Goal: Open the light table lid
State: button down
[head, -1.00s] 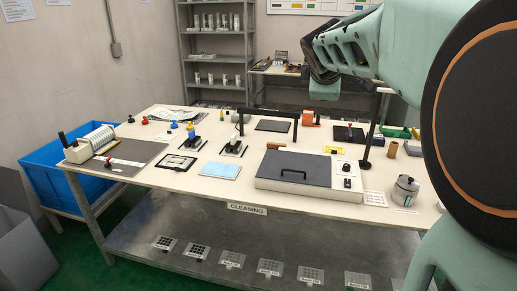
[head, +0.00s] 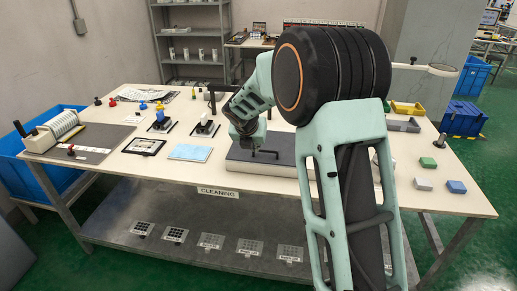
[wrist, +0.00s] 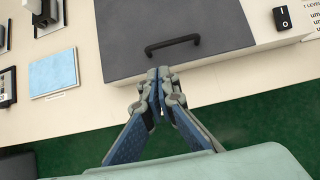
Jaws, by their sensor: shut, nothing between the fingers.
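The light table (head: 232,167) is a low pale box on the white table, and its dark grey lid (wrist: 135,28) lies flat and closed. A black bar handle (wrist: 172,45) stands near the lid's front edge, and it also shows in the head view (head: 264,154). My gripper (wrist: 158,72) is shut and empty. In the wrist view its fingertips appear just in front of the handle, over the lid's front edge, without visible contact. In the head view my arm hides the right part of the light table and the fingers.
A black rocker switch (wrist: 283,18) sits right of the lid. A light blue cloth (wrist: 53,72) lies to the left on the white table (head: 105,172). Coloured blocks (head: 428,162) lie at the right end. Open floor is in front.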

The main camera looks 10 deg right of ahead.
aim_at(258, 157)
jog(key=x, duration=0.9)
jog(key=shift+w, duration=0.1)
